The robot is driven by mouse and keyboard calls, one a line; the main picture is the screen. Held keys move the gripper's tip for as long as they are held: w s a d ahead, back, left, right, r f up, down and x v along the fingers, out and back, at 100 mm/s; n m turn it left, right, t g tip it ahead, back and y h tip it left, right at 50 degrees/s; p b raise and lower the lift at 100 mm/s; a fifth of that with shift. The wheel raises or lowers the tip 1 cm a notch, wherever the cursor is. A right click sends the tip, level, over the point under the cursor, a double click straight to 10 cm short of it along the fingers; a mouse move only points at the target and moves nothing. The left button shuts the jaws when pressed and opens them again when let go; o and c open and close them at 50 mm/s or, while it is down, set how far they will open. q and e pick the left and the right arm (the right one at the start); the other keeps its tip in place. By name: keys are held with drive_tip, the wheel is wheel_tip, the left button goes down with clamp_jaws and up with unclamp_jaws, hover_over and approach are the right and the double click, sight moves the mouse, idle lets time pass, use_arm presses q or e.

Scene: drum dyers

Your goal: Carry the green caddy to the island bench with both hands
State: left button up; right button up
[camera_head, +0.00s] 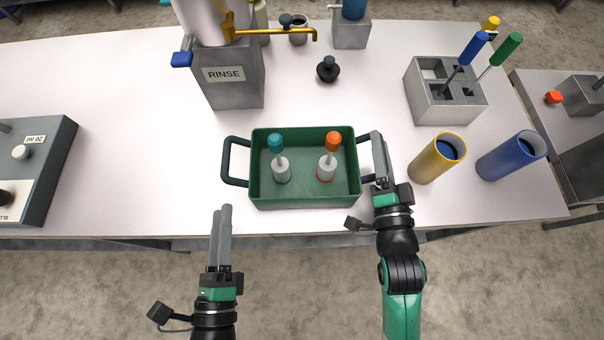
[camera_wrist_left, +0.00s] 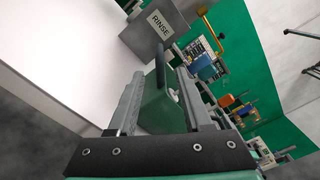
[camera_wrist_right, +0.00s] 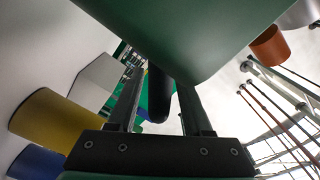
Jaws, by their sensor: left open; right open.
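The green caddy (camera_head: 262,200) stands on the white bench near its front edge, with a dark handle at each end. It holds a teal-capped bottle (camera_head: 281,170) and an orange-capped bottle (camera_head: 327,168). My right gripper (camera_head: 378,142) is open at the caddy's right handle; in the right wrist view the dark handle (camera_wrist_right: 158,95) shows between the fingers. My left gripper (camera_head: 223,210) is open and empty, in front of the bench and short of the left handle (camera_head: 229,160). The left wrist view shows the caddy (camera_wrist_left: 158,105) beyond the fingers.
A yellow cup (camera_head: 427,165) and a blue cup (camera_head: 503,160) stand right of the caddy, close to my right gripper. A grey tool block (camera_head: 440,112) is behind them. The RINSE stand (camera_head: 238,92) is at the back left. The bench left of the caddy is clear up to a grey control box (camera_head: 50,170).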

use_arm(q)
drive_tip(key=shift+s, duration=0.3)
use_arm(e)
drive_tip(key=s, duration=1.2)
drive_tip(key=shift+d, duration=0.25)
use_arm(q)
drive_tip(key=shift+r, duration=0.1)
